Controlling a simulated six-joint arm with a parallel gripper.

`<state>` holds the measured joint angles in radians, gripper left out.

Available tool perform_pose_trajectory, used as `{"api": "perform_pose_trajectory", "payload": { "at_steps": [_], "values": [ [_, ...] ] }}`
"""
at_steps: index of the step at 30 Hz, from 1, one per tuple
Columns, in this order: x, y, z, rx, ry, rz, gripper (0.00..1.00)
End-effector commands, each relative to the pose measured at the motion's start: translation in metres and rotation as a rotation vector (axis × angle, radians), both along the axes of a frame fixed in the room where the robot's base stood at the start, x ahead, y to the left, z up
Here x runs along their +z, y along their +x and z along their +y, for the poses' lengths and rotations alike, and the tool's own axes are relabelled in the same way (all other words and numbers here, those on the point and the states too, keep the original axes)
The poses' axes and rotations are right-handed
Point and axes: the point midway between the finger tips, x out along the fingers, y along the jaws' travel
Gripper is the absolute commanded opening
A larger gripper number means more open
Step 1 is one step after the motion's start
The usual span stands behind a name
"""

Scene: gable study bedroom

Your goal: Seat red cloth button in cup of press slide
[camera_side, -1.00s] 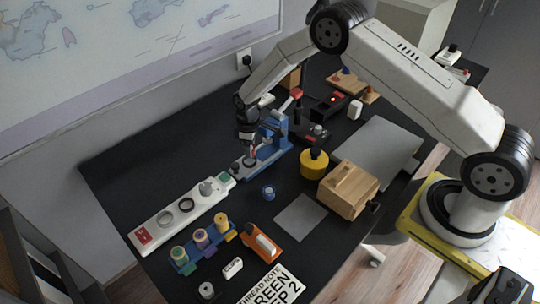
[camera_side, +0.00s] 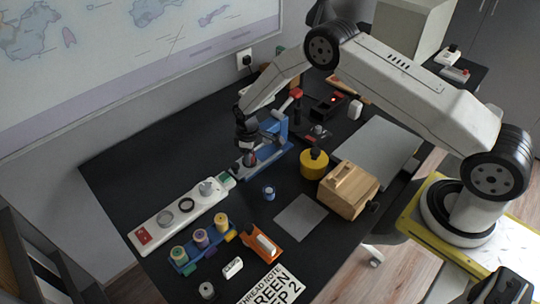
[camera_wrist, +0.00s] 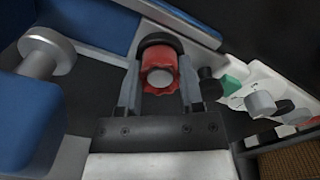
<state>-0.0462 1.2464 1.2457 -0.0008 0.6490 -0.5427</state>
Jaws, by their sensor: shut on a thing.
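My gripper (camera_wrist: 158,95) is shut on the red cloth button (camera_wrist: 161,72), with one finger on each side of it. The button has ruffled cloth and a pale round centre facing the wrist camera. A dark round rim (camera_wrist: 160,39), perhaps the cup, shows at the button's far edge; whether the button sits inside it I cannot tell. The blue press (camera_side: 275,136) stands close beside my gripper (camera_side: 248,161) in the side view. In the wrist view, a metal punch (camera_wrist: 45,52) is at left, near the blue press body (camera_wrist: 25,120). The gripper hides most of the slide.
A white strip (camera_side: 165,222) with rings and a knob lies left of the press. A blue spool rack (camera_side: 205,248), small blue pot (camera_side: 268,193), yellow round tin (camera_side: 314,164) and wooden box (camera_side: 348,189) stand nearby. Bare black table (camera_side: 130,165) lies left of the press.

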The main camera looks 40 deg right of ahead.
Motion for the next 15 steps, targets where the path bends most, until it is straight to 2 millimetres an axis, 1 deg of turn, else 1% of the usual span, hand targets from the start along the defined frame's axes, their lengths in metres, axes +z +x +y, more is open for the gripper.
{"api": "perform_pose_trajectory", "payload": {
  "at_steps": [15],
  "values": [
    [-0.014,-0.001,0.000,0.000,0.000,-0.001,0.00]
  ]
}}
